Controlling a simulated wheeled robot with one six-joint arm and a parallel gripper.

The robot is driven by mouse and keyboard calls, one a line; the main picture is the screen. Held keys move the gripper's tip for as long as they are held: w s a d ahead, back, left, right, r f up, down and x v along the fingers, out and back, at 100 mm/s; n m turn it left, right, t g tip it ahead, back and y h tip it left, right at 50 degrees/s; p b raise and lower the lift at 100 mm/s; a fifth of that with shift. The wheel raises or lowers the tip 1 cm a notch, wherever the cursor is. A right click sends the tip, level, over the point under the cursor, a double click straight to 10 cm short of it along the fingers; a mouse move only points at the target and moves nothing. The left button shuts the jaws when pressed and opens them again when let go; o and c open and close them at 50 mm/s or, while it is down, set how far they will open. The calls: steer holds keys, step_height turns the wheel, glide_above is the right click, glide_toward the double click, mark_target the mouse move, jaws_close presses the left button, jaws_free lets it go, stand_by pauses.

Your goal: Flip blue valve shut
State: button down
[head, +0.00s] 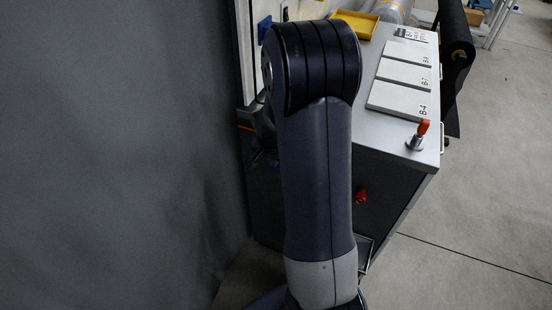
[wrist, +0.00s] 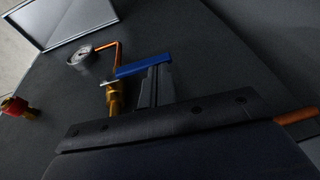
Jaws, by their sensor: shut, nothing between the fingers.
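The blue valve handle (wrist: 143,65) shows in the wrist view as a flat lever pointing right from the top of a brass valve body (wrist: 114,100). The lever lies roughly crosswise to the brass body in the picture. My gripper (wrist: 157,72) is shut and empty, with its dark fingertips right by the lever's middle to outer part. I cannot tell whether they touch it. The lower brass body is hidden behind my gripper's mount. In the head view my arm hides the gripper and this valve.
A round gauge (wrist: 80,57) on a copper pipe (wrist: 117,55) stands beside the valve. A red fitting (wrist: 14,106) is at the left. In the head view, a grey cabinet (head: 392,164) carries white plates and an orange-handled fitting (head: 417,137). Open floor (head: 480,215) lies right.

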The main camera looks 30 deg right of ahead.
steer(key=w+p+v, duration=0.2)
steer(key=w+v, duration=0.1)
steer(key=v, duration=1.1)
steer(key=shift+s+a+r, duration=0.25)
steer(key=shift+r, duration=0.4)
steer(key=s+b+x, duration=0.2)
steer(key=s+x, duration=0.1)
steer(key=x, duration=1.1)
steer(key=shift+w+d+f, duration=0.25)
steer(key=shift+f, duration=0.25)
steer(key=shift+r, duration=0.1)
